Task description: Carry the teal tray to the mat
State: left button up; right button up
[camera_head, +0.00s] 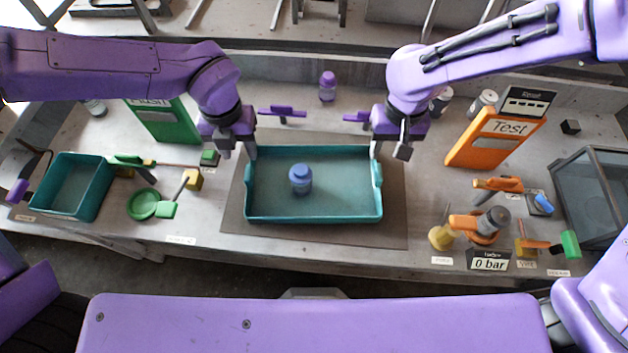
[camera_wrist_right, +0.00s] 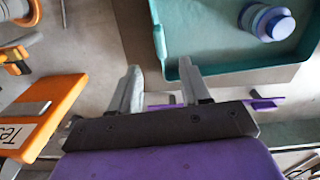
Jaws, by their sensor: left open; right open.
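The teal tray (camera_head: 314,213) rests on the dark grey mat (camera_head: 395,220) in the middle of the bench. A small blue bottle (camera_head: 300,179) stands inside it, left of centre. My left gripper (camera_head: 241,150) is open at the tray's far left corner. My right gripper (camera_head: 386,150) is open at the far right corner. In the right wrist view, my right gripper's fingers (camera_wrist_right: 160,84) are apart beside the tray's corner (camera_wrist_right: 230,62), with nothing held between them. I cannot tell whether either gripper touches the tray. The bottle (camera_wrist_right: 267,20) also shows there.
A smaller teal bin (camera_head: 68,208) and green parts (camera_head: 143,204) are on the left. An orange test board (camera_head: 493,138), orange valve parts (camera_head: 480,225) and a glass case (camera_head: 595,195) are on the right. A purple bottle (camera_head: 327,86) stands behind the tray.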

aim_at(247, 172)
pick_arm(q)
jog(key=shift+s+a+f, duration=0.1)
jog(key=shift+s+f, duration=0.1)
jog(key=shift+f, duration=0.3)
pick_arm(e)
jog(key=shift+s+a+f, duration=0.1)
jog(key=shift+s+f, duration=0.05)
jog(key=shift+f, duration=0.3)
pick_arm(q)
notch_tip(247, 172, down, 10)
jog(key=shift+r, duration=0.25)
pick_arm(e)
notch_tip(247, 172, down, 10)
jog(key=shift+r, duration=0.25)
pick_arm(q)
jog(key=shift+w, duration=0.1)
grip_shut()
pick_arm(e)
grip_shut()
